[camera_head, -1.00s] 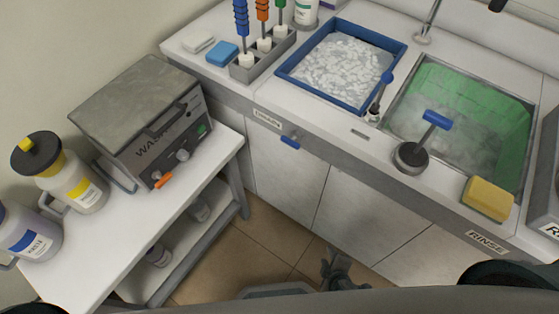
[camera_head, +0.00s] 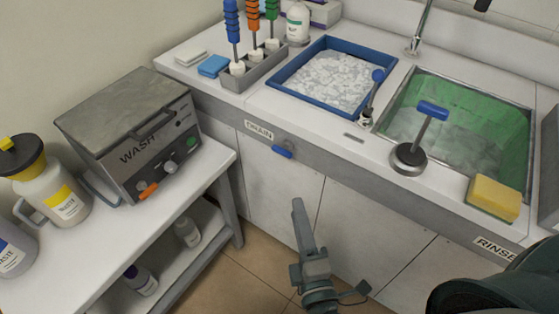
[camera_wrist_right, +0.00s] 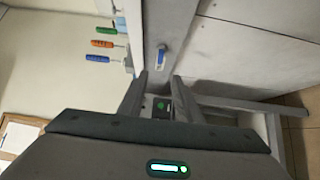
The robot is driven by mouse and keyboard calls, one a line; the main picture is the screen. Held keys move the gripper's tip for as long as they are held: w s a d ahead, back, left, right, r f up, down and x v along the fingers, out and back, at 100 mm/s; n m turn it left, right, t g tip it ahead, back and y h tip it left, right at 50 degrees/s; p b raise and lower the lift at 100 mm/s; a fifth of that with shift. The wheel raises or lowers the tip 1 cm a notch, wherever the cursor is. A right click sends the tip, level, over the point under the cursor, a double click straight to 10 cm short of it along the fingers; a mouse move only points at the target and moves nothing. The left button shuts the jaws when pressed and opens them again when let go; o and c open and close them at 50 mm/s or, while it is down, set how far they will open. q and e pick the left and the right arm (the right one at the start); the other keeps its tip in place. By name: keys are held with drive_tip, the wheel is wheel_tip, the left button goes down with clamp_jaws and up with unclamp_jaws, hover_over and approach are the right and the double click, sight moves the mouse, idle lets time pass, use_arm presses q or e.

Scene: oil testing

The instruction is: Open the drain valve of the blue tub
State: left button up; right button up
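The blue tub (camera_head: 289,100) is set in the counter and full of white foam. Below it, on the counter front by the DRAIN label (camera_head: 258,130), is the drain valve with a blue handle (camera_head: 282,152), which lies roughly along the front. My right gripper (camera_head: 298,204) is below the valve, in front of the cabinet doors, apart from the handle. In the right wrist view its fingers (camera_wrist_right: 160,78) are spread and empty, with the blue handle (camera_wrist_right: 161,56) ahead, seen between the fingertips. My left gripper is not in view.
The wash unit (camera_head: 140,130) stands on a white cart (camera_head: 185,180) to the left. The floor between cart and cabinets is free.

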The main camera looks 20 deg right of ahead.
sight(283, 155)
drive_tip(key=shift+w, duration=0.2)
